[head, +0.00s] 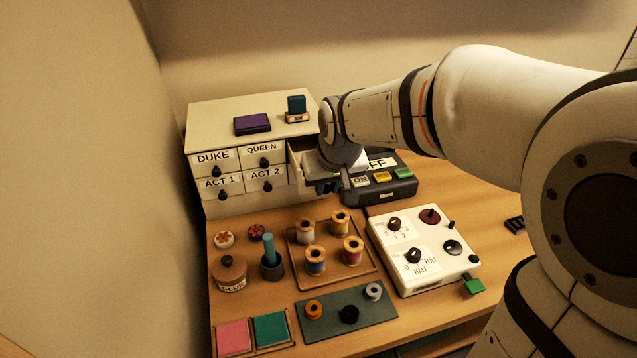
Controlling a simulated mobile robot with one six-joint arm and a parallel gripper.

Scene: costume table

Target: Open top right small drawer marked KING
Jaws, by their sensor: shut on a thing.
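A cream drawer cabinet (255,110) stands at the back left of the table. Its drawers marked DUKE, QUEEN, ACT 1 and ACT 2 are closed, each with a dark knob. The top right drawer (301,156) stands out from the cabinet, with its side wall and part of its inside showing. Its front and any KING label are hidden behind my gripper. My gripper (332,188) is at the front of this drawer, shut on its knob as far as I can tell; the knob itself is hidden.
A purple pad (252,123) and a teal stamp (296,108) sit on the cabinet. A dark button box (385,193) is close right of my gripper. A wooden tray (332,262) with spools and a white control panel (425,250) stand in front.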

